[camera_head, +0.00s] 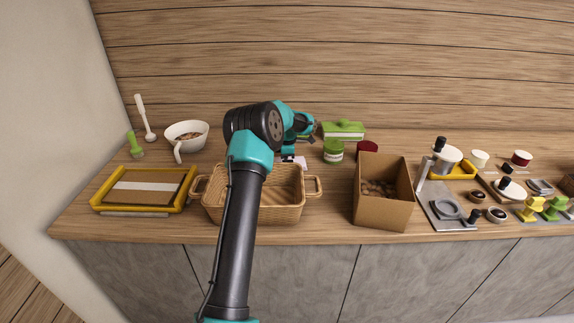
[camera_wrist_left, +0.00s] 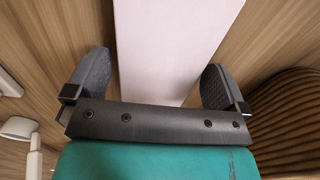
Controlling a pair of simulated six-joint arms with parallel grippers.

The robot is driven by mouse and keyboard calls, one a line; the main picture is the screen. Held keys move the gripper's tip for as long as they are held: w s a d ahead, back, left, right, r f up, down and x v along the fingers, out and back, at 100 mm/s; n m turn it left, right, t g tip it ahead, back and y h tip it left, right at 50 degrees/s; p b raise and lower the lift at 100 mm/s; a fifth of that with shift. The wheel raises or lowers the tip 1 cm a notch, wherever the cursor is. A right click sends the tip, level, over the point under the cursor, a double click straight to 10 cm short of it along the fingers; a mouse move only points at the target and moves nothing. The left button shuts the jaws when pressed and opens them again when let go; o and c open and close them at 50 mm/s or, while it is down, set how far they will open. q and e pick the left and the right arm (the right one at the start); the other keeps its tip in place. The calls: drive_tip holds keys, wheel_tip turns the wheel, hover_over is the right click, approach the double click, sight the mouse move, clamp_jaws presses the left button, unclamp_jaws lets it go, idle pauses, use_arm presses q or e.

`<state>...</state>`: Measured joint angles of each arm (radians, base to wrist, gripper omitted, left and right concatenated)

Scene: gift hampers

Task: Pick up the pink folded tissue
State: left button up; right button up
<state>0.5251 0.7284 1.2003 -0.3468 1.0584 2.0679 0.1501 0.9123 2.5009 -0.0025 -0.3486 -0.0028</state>
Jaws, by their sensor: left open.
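The pink folded tissue is a very pale pink, flat-sided piece that fills the middle of the left wrist view (camera_wrist_left: 172,42). In the head view a small pale patch of it (camera_head: 300,162) shows just behind the wicker basket (camera_head: 312,187), mostly hidden by my arm. My left gripper (camera_wrist_left: 158,82) is open, with one finger on each side of the tissue and a gap visible on both sides. In the head view the gripper (camera_head: 289,155) is small and partly hidden by its own wrist. My right gripper is not in view.
A green jar (camera_head: 333,151), a green-lidded box (camera_head: 343,130) and a dark red jar (camera_head: 367,149) stand right of the gripper. A cardboard box (camera_head: 384,208) is further right. A white bowl (camera_head: 187,134) and yellow-framed tray (camera_head: 143,205) are left.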

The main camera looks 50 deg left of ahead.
use_arm(q)
drive_tip(key=shift+c, duration=0.3)
drive_tip(key=c, duration=0.7)
wheel_tip(320, 180, up, 10)
idle(0.6)
idle(0.4)
